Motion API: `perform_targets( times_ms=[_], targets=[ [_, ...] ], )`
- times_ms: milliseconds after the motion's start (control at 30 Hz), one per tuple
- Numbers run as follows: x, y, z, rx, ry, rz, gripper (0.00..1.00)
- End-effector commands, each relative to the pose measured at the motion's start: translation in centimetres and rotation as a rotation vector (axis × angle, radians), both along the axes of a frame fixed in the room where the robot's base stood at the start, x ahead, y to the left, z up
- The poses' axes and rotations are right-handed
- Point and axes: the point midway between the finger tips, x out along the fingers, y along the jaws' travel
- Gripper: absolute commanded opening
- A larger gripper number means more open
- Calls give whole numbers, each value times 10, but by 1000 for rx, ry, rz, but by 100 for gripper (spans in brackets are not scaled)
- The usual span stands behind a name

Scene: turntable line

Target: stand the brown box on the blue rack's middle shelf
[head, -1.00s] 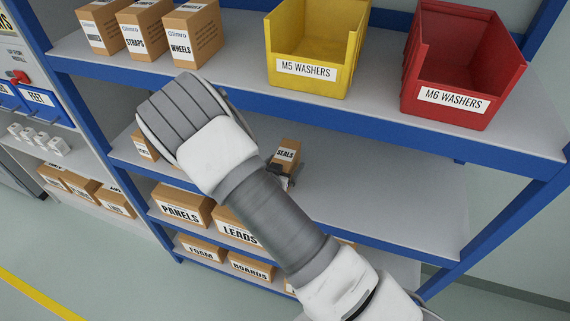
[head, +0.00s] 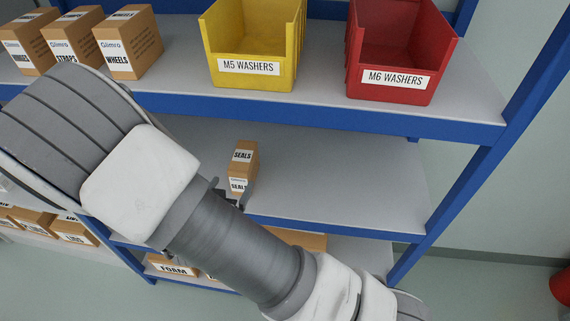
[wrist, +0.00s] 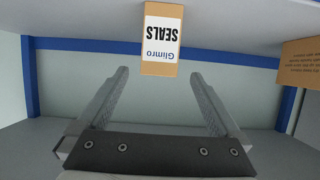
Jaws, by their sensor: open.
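The brown box (head: 243,160), labelled SEALS, stands upright on the blue rack's middle shelf (head: 330,180). In the wrist view, which is upside down, the box (wrist: 160,40) shows its Glimro SEALS label facing me. My gripper (wrist: 158,74) is open and empty. Its two fingers are spread, with the box beyond their tips and centred between them; no finger is seen touching it. In the head view only a dark bit of my gripper (head: 244,196) shows in front of the box; my arm hides the rest.
On the shelf above stand a yellow bin (head: 250,45), a red bin (head: 398,50) and several brown boxes (head: 128,42). Another brown box (wrist: 302,62) is at the right of the wrist view. The middle shelf is clear to the right of the SEALS box.

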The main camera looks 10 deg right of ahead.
Motion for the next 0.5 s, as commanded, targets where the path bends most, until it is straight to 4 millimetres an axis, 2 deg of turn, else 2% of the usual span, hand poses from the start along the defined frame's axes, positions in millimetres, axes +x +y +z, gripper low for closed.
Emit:
perform_targets(
  times_ms=[267, 500],
  targets=[
    [14, 12, 19, 192, 128, 40, 100],
    [19, 24, 61, 382, 262, 149, 100]
  ],
)
